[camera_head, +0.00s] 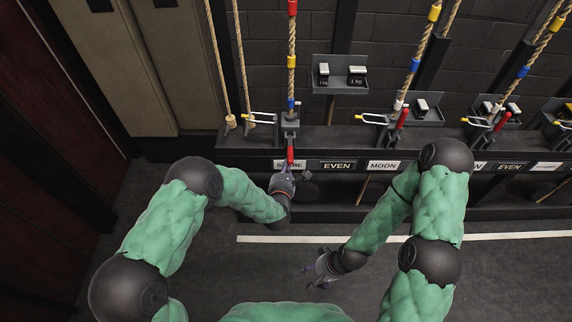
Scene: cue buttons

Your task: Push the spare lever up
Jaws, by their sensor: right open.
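The spare lever (291,155) is a red handle below the leftmost rope lock (290,124). It points down across the label (282,164), which it partly covers; the readable letters fit SPARE. My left gripper (284,178) is just below the lever's lower end, very close to it. I cannot tell whether they touch, and its fingers are too small to show whether they are open or shut. My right gripper (318,268) is open and empty, low over the dark floor, away from the levers.
Another red lever (402,118) by the MOON label (384,166) points up, as does one further right (502,121). Yellow and white bars stick out beside the locks. A shelf with weights (340,72) is on the brick wall. The floor around the white line (480,238) is clear.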

